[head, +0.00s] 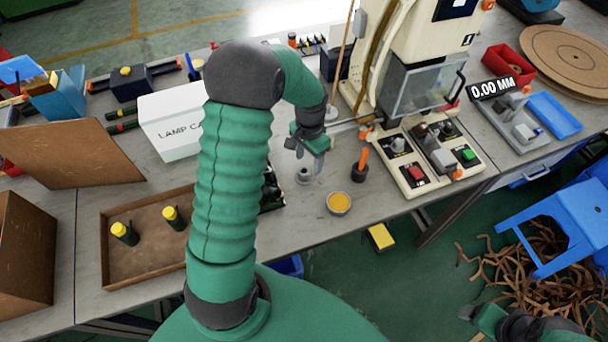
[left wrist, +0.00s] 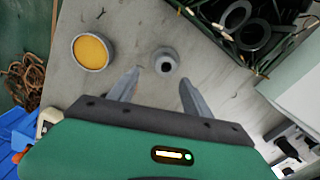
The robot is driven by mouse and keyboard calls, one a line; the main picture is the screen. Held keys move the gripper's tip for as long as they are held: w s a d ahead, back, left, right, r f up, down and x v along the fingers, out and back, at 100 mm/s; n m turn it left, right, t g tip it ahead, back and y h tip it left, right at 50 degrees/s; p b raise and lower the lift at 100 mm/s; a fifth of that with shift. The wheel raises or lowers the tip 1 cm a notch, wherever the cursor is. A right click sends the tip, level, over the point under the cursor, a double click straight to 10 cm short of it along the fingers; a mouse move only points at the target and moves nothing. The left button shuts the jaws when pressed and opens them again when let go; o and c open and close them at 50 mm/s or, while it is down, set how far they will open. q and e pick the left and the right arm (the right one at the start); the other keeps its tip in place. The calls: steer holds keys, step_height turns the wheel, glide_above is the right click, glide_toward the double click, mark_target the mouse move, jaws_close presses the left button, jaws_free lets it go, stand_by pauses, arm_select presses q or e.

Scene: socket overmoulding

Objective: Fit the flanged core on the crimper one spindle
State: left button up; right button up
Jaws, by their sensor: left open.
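A small grey flanged core (head: 304,176) stands upright on the grey bench. In the left wrist view the core (left wrist: 166,62) shows its round top with a dark hole. My left gripper (head: 305,154) is open and empty just above the core. In the left wrist view its fingertips (left wrist: 160,76) lie apart, with the core just beyond the gap between them. Crimper one (head: 405,40), a cream machine marked 1, stands at the back right; I cannot make out its spindle clearly. My right gripper (head: 478,314) is at the bottom right, its jaws unclear.
A round tin of yellow material (head: 339,203) and a dark pot with an orange handle (head: 360,166) stand right of the core. A crate of black rings (left wrist: 238,22) lies close by. A control panel (head: 430,160) and a white box (head: 172,125) flank the area.

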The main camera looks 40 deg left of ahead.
mark_target(304, 172)
arm_select(q)
steer(key=f, duration=0.4)
steer(key=s+a+f, duration=0.1)
steer(key=f, duration=0.1)
steer(key=shift+a+f, duration=0.1)
steer(key=shift+w+a+f, duration=0.1)
steer(key=shift+a+f, duration=0.05)
steer(key=shift+f, duration=0.15)
steer(key=shift+d+r, duration=0.1)
steer(key=shift+d, duration=0.15)
steer(key=shift+c, duration=1.1)
steer(key=shift+d+r, duration=0.1)
steer(key=shift+d, duration=0.05)
steer(key=c, duration=0.5)
jaws_close()
